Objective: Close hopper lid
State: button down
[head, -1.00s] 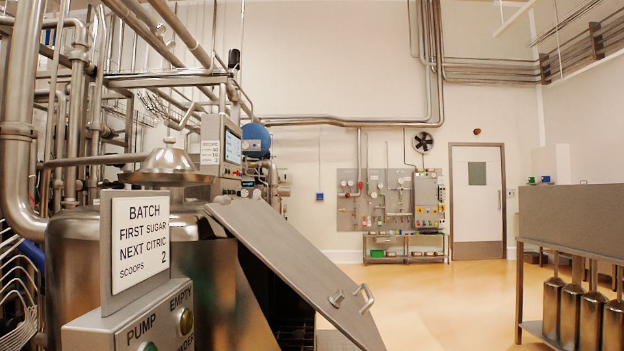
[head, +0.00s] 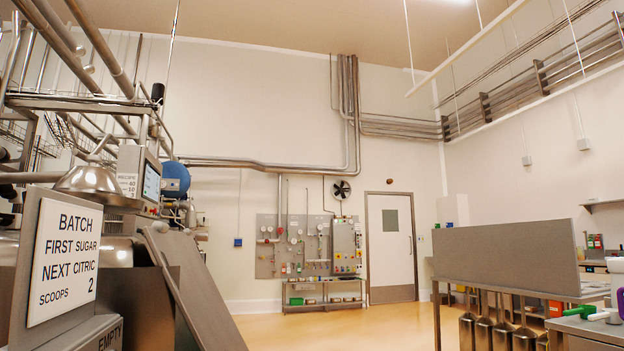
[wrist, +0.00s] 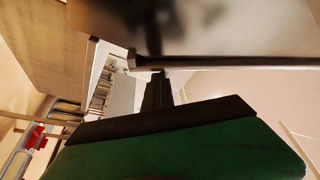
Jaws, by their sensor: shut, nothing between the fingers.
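The hopper lid (head: 196,290) is a flat grey metal plate at the lower left of the head view. It stands tilted, sloping down to the right, and its lower part with the handle is cut off by the frame. Dark metal panels of what looks like the hopper (head: 140,300) show to its left. My gripper (wrist: 158,80) shows in the wrist view as dark, shut fingers ahead of a green body. It holds nothing. A blurred, shiny metal surface with a straight edge (wrist: 230,62) lies just above the fingertips; I cannot tell if this is the lid or whether they touch.
A batch sign (head: 65,260) stands at the left front, before a steel vessel and pipes. A wall panel (head: 300,245) and white door (head: 390,245) are at the back. Open floor lies between.

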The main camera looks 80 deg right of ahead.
jog(key=shift+w+a+f+t, duration=0.1)
jog(key=shift+w+f+t, duration=0.35)
jog(key=shift+f, duration=0.25)
jog(key=s+a, duration=0.2)
jog(key=a, duration=0.5)
jog(key=shift+a+f, duration=0.2)
jog(key=shift+f, duration=0.05)
jog(key=shift+g, duration=0.25)
